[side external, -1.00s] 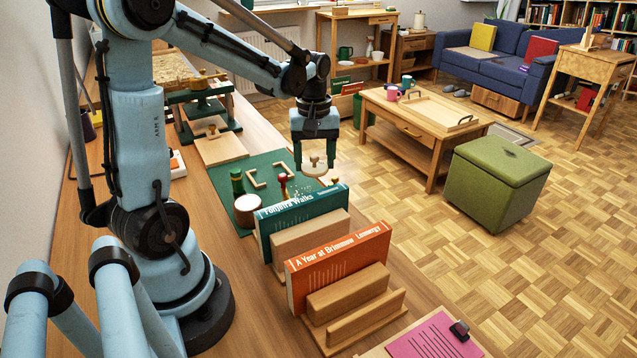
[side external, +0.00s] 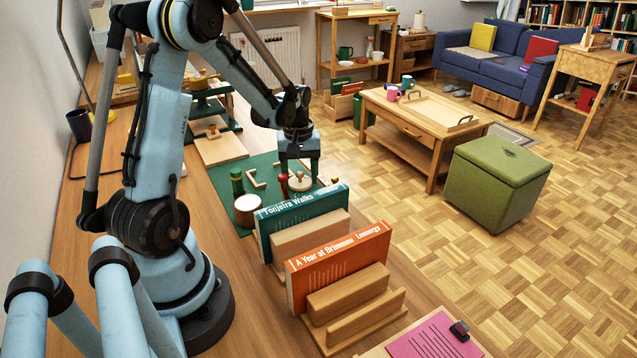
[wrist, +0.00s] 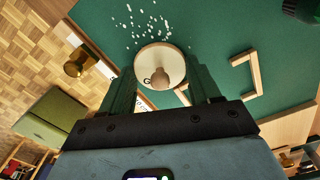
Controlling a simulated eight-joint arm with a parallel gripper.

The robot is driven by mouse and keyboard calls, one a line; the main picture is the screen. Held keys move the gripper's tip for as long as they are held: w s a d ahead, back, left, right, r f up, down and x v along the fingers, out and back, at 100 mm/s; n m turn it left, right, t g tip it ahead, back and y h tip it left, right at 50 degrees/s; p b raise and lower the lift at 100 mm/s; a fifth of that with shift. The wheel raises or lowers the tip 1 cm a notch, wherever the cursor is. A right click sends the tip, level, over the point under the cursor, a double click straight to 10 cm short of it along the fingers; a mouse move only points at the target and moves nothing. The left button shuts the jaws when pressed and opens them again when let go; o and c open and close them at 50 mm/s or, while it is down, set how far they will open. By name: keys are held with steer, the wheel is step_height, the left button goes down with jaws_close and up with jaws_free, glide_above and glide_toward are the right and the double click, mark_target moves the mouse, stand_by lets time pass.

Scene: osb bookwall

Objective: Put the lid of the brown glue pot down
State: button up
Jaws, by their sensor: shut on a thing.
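The lid (side external: 300,183) is a pale round disc with a wooden knob. My gripper (side external: 299,175) points down and is shut on it, low over the green mat (side external: 268,165). In the wrist view the lid (wrist: 172,58) shows a letter G and sits between my two fingers (wrist: 161,88). I cannot tell whether it touches the mat. The brown glue pot (side external: 246,214) stands upright on the mat to the left of the lid, its round top pale. The pot cannot be made out in the wrist view.
A red piece (side external: 284,186) stands close left of the lid, and a green bottle (side external: 237,182) farther left. A wooden corner frame (wrist: 250,72) and white flakes (wrist: 150,18) lie on the mat. The teal book (side external: 300,214) stands in front. A brass object (wrist: 76,67) is near the lid.

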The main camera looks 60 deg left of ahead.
mark_target(300, 173)
steer(key=o, duration=1)
steer(key=shift+f, duration=0.1)
step_height(300, 173, up, 12)
steer(key=f, duration=0.1)
steer(key=s+d+m+t, duration=0.1)
steer(key=d+m+t, duration=0.1)
steer(key=d+m, duration=0.2)
steer(key=s+d+r+m+t, duration=0.1)
steer(key=d+m, duration=0.4)
steer(key=d, duration=0.6)
steer(key=s+d+r+m+t, duration=0.1)
steer(key=d+m+t, duration=0.3)
steer(key=d, duration=0.3)
steer(key=shift+s+d+r+m, duration=0.15)
steer(key=shift+s+d+m, duration=0.1)
steer(key=shift+d+m, duration=0.05)
